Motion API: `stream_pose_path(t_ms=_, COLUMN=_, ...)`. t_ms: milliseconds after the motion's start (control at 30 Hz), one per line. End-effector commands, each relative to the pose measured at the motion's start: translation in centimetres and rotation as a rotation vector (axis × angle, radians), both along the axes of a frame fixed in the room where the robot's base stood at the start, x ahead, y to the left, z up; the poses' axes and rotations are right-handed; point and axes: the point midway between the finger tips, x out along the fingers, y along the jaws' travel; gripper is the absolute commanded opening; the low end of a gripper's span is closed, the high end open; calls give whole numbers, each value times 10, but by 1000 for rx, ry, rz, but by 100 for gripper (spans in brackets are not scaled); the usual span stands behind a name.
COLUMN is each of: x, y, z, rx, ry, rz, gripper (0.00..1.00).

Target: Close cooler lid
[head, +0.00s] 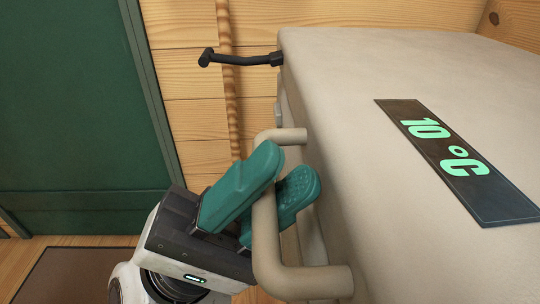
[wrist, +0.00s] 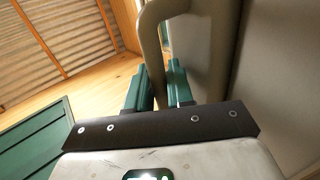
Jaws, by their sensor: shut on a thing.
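The cooler (head: 345,80) is a large beige box with a dark panel (head: 455,160) reading 10 °C in green. Its upper part looks down flat in the head view; whether a gap remains under the lid cannot be told. A beige bar handle (head: 266,235) sticks out from its near side. My gripper (head: 275,190) has teal fingers, one on each side of the handle bar, shut on it. In the wrist view the handle (wrist: 151,45) runs down between the fingers (wrist: 160,82), close beside the cooler's side wall (wrist: 275,80).
A black bent latch or hose (head: 240,60) sticks out at the cooler's far left corner. A wooden wall (head: 180,75) stands behind, with a green door (head: 70,110) at left. A brown mat (head: 75,275) lies on the wooden floor. A corrugated ceiling (wrist: 60,35) shows in the wrist view.

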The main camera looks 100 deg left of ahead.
Motion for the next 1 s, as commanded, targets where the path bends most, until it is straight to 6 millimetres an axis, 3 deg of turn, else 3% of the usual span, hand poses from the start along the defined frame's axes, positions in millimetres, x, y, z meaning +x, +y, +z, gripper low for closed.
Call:
stream_pose_path(t_ms=533, x=-2, y=1, z=-14, rx=-5, ry=4, rz=3, gripper=0)
stream_pose_path(t_ms=567, x=-2, y=1, z=-14, rx=-5, ry=4, rz=3, gripper=18)
stream_pose_path(t_ms=767, x=-1, y=0, z=-12, rx=-4, ry=2, rz=1, gripper=37)
stream_pose_path(t_ms=1000, x=-1, y=0, z=-10, rx=0, ry=1, rz=0, gripper=40)
